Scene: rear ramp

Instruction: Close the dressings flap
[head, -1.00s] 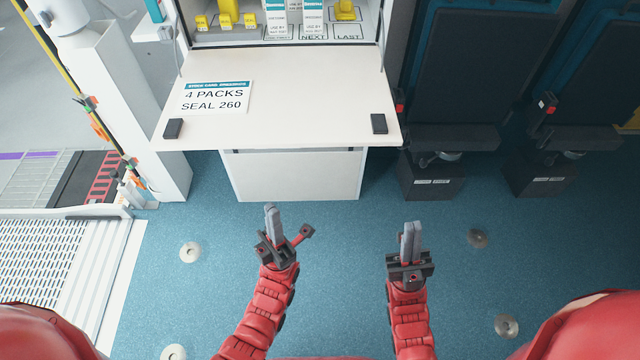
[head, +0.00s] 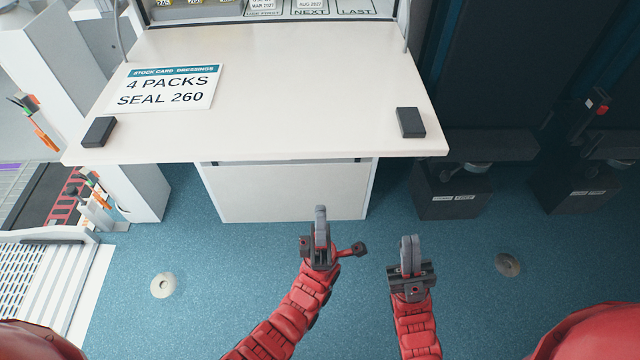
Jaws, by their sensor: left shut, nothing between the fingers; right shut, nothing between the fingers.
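The dressings flap (head: 300,80) is a white panel folded down and open, lying about level below the cabinet opening. A stock card (head: 168,88) reading "4 PACKS SEAL 260" lies on its left part. A black block (head: 98,132) sits near its front left corner and another black block (head: 411,122) near its front right corner. My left gripper (head: 320,209) is shut and empty, short of the flap's front edge and apart from it. My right gripper (head: 410,239) is shut and empty, to the right of the left one, also short of the edge.
The cabinet shelf (head: 270,14) behind the flap shows labels and some yellow items, cut off at the top. A white lower cabinet (head: 285,190) stands under the flap. Dark folded seats (head: 500,80) stand at right. A ramp (head: 45,280) is at left. Blue floor (head: 230,270) is clear.

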